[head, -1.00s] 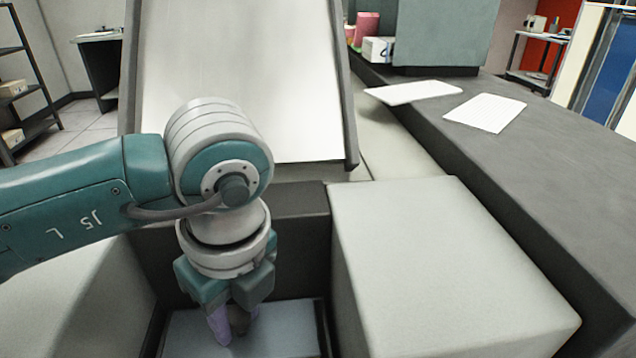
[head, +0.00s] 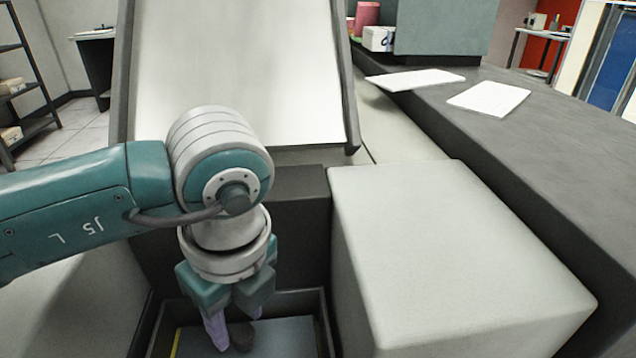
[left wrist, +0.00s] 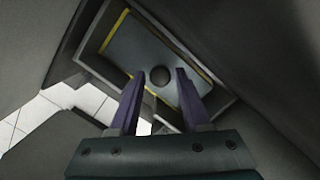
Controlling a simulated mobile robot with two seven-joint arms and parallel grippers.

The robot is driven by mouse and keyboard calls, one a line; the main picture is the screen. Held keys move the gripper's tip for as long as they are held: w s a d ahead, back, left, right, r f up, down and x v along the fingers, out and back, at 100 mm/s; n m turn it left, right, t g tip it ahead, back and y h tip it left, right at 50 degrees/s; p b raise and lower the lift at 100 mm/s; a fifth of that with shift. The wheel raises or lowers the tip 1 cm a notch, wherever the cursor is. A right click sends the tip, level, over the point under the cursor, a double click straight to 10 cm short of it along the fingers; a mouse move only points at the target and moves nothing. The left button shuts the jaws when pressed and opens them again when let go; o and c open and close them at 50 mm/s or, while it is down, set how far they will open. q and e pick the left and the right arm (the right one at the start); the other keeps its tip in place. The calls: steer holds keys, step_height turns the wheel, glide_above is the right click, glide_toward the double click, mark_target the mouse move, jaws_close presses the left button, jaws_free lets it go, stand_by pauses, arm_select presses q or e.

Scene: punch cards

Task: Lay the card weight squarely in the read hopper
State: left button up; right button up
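The card weight (head: 285,338) is a flat blue-grey plate with a dark round knob. It lies inside the dark-walled read hopper (head: 322,312), and the near part is cut off in the head view. The left wrist view shows the plate (left wrist: 134,52) inside the hopper's rim (left wrist: 97,30), with yellow strips along parts of its border. My left gripper (head: 230,342) points down over the knob. Its purple fingers (left wrist: 158,85) are apart, one on each side of the knob, and I see gaps between them and it. My right gripper is not in view.
A pale block (head: 450,260) stands right of the hopper. A sloping pale panel (head: 240,70) rises behind it. Two white cards (head: 489,98) lie on the grey counter (head: 560,150) at right, near a small white box (head: 379,39).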

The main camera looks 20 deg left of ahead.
mark_target(252, 344)
arm_select(q)
steer(key=o, duration=0.3)
steer(key=r, duration=0.3)
steer(key=d+r+p, duration=0.1)
steer(key=r, duration=0.2)
steer(key=r+p, duration=0.1)
steer(key=r, duration=0.2)
steer(key=shift+s+d+r, duration=0.15)
steer(key=shift+d+r, duration=0.15)
steer(key=shift+r, duration=0.1)
